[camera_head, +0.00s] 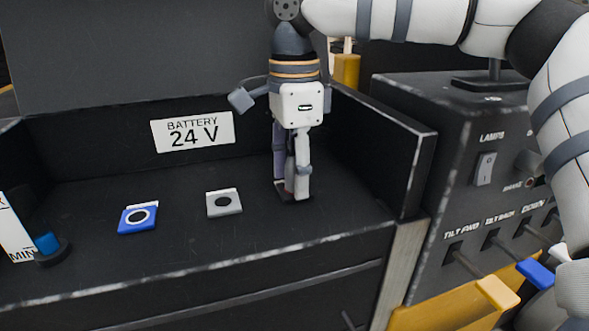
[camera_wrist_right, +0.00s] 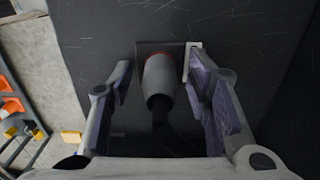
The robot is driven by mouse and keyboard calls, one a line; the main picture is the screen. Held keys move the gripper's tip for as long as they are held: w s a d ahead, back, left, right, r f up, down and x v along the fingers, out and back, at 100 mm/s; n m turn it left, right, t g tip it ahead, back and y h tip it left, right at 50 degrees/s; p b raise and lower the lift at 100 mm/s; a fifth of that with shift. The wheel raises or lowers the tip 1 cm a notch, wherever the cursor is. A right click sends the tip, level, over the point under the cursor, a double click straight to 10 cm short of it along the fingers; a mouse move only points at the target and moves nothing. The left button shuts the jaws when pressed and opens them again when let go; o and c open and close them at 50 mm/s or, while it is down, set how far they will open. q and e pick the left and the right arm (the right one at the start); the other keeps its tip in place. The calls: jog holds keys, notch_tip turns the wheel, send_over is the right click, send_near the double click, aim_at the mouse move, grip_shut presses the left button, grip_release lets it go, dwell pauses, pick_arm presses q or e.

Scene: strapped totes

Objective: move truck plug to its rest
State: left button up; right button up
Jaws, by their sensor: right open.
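The truck plug (camera_wrist_right: 160,78), a grey rounded body with a red ring and a dark cable, shows in the right wrist view between the fingers of my right gripper (camera_wrist_right: 157,75). The fingers are open, with a gap showing on each side of the plug. In the head view my right gripper (camera_head: 293,194) points straight down at the right part of the black battery tray, and its fingers hide most of the plug. A blue square fitting with a dark ringed hole (camera_head: 138,217) and a grey square fitting (camera_head: 224,203) lie to its left. My left gripper is not in view.
The tray's right wall (camera_head: 385,150) stands close beside the gripper, and the back wall carries a "BATTERY 24 V" label (camera_head: 193,131). A control box (camera_head: 490,185) with switches and levers is on the right. A blue knob (camera_head: 48,245) sits at the left.

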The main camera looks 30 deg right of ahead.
jog(key=shift+c, duration=0.2)
grip_shut()
jog(key=shift+r, duration=3)
jog(key=shift+r, duration=3.05)
